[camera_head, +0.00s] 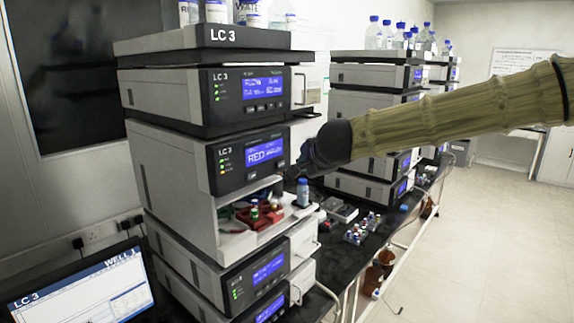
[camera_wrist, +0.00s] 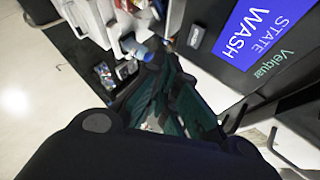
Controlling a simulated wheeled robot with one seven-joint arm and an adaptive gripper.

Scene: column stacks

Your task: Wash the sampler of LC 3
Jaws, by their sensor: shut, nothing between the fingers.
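The LC 3 stack stands at the left in the head view. Its sampler (camera_head: 173,170) has an open bay with a red tray (camera_head: 262,216) holding vials. The sampler's display (camera_head: 264,151) shows large letters reading "RED" in the head view. In the wrist view a blue display (camera_wrist: 262,30) reads "STATE WASH", with a small button (camera_wrist: 196,37) beside it. My gripper (camera_head: 292,173) is shut and empty, in front of the sampler's right side, just above the bay. It also shows in the wrist view (camera_wrist: 168,82). Whether it touches the panel cannot be told.
A blue-capped bottle (camera_head: 303,192) stands at the bay's right edge, close below my gripper. A rack of vials (camera_head: 362,229) is on the black bench to the right. More stacks stand behind my arm; the floor at right is clear.

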